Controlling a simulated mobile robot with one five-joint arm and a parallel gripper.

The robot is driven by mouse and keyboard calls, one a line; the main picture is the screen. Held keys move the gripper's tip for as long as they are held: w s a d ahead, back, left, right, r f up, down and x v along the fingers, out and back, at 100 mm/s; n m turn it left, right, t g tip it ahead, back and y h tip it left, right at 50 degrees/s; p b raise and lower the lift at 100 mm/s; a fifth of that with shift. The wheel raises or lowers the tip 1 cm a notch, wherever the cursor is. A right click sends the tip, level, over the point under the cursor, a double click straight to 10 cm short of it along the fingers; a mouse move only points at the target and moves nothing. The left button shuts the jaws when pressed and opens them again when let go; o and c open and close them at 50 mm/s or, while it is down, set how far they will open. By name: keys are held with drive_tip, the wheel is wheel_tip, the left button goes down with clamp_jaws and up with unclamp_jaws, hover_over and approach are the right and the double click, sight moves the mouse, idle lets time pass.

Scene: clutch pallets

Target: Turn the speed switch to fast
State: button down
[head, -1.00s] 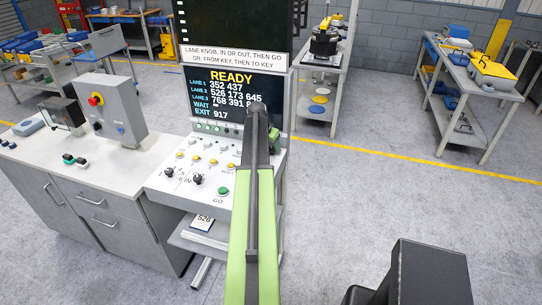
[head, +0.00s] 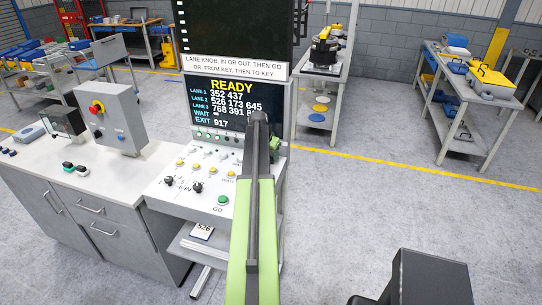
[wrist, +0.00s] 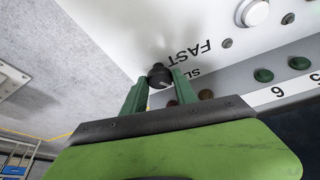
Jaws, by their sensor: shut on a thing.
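The speed switch is a small black knob (wrist: 159,76) on a pale panel in the wrist view. The word FAST is printed to its right, with a partly hidden label starting "SL" below that. My gripper (wrist: 160,84) has one dark green finger on each side of the knob and is shut on it. A light mark shows on the knob, but I cannot tell which label it points to. In the head view my green arm reaches to the right side of the control console (head: 153,198) and hides the switch and most of the gripper.
The console's screen (head: 228,87) reads READY. A green GO button (head: 223,200) and several small knobs lie left of my arm. A grey box with a red button (head: 97,107) stands on the counter at left. Open floor (head: 370,215) lies to the right.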

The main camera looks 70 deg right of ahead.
drive_tip(key=n, duration=0.2)
drive_tip(key=n+t, duration=0.1)
drive_tip(key=n, duration=0.1)
drive_tip(key=n+t, duration=0.1)
drive_tip(key=shift+s+n, duration=0.25)
drive_tip(key=shift+n, duration=0.15)
drive_tip(key=n+t, duration=0.1)
drive_tip(key=n, duration=0.1)
drive_tip(key=n+t+y, duration=0.1)
drive_tip(key=n, duration=0.2)
drive_tip(key=shift+s+d+n+y, duration=0.1)
drive_tip(key=shift+s+n+y, duration=0.05)
drive_tip(key=shift+n+y, duration=0.15)
drive_tip(key=c, duration=1)
unclamp_jaws()
drive_tip(key=shift+r, duration=0.1)
